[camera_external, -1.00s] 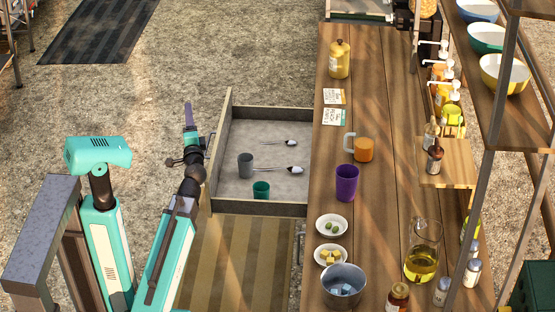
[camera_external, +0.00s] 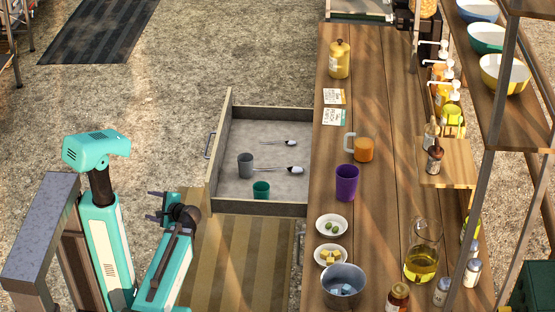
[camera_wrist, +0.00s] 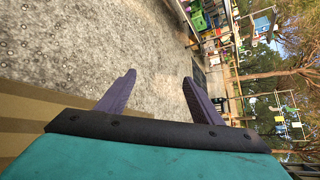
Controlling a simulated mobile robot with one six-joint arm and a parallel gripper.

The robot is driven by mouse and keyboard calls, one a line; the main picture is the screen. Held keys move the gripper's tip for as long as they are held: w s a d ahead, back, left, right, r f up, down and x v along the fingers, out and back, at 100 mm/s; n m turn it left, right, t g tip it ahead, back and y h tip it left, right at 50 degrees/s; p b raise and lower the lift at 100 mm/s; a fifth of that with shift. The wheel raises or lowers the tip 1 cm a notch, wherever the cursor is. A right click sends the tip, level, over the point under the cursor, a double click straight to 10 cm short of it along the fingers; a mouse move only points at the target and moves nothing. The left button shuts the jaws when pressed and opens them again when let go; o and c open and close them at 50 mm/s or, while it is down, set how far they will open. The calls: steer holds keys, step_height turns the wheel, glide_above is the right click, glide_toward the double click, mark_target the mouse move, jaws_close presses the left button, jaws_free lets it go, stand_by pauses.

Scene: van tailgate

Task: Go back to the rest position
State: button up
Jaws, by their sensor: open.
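The open drawer (camera_external: 265,112) holds a grey cup (camera_external: 245,165), a green cup (camera_external: 261,190) and two spoons. My gripper is apart from the drawer and its handle (camera_external: 209,146).
The gravel floor (camera_external: 200,80) beyond the drawer is clear.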

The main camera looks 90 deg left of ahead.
steer(key=w+d+f+h+p, duration=0.4)
steer(key=w+d+f, duration=0.1)
steer(key=d+f, duration=0.6)
steer(key=w+d+f+m+t+p, duration=0.1)
steer(key=w+d+f+t+p, duration=0.2)
steer(key=w+d, duration=0.5)
steer(key=w+d+f+m+t+h+p, duration=0.1)
steer(key=w+d+f+p, duration=0.3)
steer(key=w, duration=0.8)
steer(key=w+d+f+m+t+p, duration=0.1)
steer(key=w+d+f+t, duration=0.1)
steer(key=w+d+f, duration=0.65)
steer(key=w+d+r+h+p, duration=0.1)
steer(key=w+d+p, duration=0.25)
steer(key=d, duration=0.55)
steer(key=w+d+h+p, duration=0.1)
steer(key=w+d+p, duration=0.1)
steer(key=w+d, duration=0.45)
steer(key=s+d+h+p, duration=0.1)
steer(key=s+d+p, duration=0.2)
steer(key=d, duration=0.7)
steer(key=s+d+p, duration=0.3)
steer(key=d, duration=0.7)
step_height(320, 180, up, 23)
steer(key=p, duration=2.1)
steer(key=shift+s+r+m+g+p, duration=0.15)
steer(key=shift+m+g+p, duration=0.15)
steer(key=shift+g+p, duration=0.1)
